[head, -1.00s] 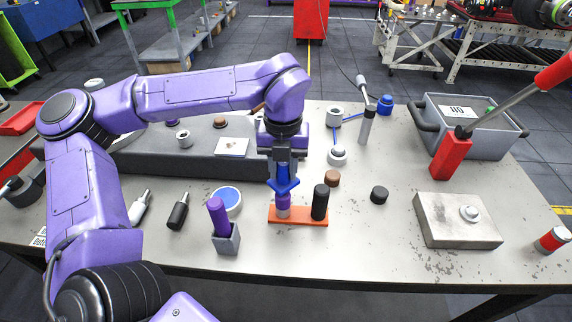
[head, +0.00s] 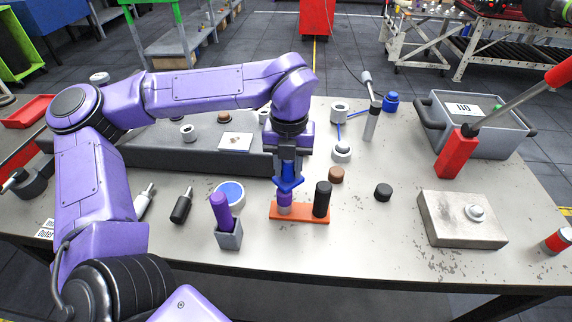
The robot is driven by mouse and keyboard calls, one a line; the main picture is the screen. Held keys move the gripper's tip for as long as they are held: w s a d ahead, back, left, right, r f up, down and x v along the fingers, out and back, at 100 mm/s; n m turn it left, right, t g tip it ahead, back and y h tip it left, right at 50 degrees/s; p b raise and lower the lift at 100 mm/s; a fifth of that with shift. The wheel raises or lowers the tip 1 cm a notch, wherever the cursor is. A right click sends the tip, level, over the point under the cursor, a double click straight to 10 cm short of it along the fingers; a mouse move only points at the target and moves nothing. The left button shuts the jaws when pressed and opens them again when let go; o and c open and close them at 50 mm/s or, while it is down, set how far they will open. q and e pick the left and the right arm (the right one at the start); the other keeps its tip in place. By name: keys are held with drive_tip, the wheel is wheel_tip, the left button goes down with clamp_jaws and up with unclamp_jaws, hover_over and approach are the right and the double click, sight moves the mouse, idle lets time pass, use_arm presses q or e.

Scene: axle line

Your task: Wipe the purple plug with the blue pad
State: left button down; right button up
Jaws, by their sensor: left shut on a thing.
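My left gripper (head: 288,170) points down over the orange block and is shut on the blue pad (head: 289,184). The pad is right at the top of a short purple plug (head: 285,197), which has a grey lower part and stands upright in the orange block (head: 301,216). The pad appears to touch the plug and hides its top. A black cylinder (head: 322,199) stands at the right end of the same block. Another, longer purple cylinder (head: 221,211) leans in a small grey holder (head: 229,238) to the left. My right gripper is not in view.
A metal block (head: 455,233) and grey bin (head: 490,142) stand further right. The front middle of the table is clear.

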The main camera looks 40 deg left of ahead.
use_arm(q)
drive_tip(key=r+p, duration=0.1)
drive_tip(key=r, duration=0.2)
drive_tip(key=r+p, duration=0.1)
drive_tip(key=shift+s+a+r+p, duration=0.1)
drive_tip(key=shift+s+r+p, duration=0.15)
drive_tip(key=shift+r+p, duration=0.05)
wheel_tip(320, 180, up, 2)
drive_tip(key=shift+w+r+p, duration=0.1)
drive_tip(key=shift+w+p, duration=0.05)
drive_tip(key=shift+p, duration=0.8)
drive_tip(key=shift+r+p, duration=0.5)
drive_tip(key=shift+r, duration=0.2)
drive_tip(key=shift+f, duration=0.1)
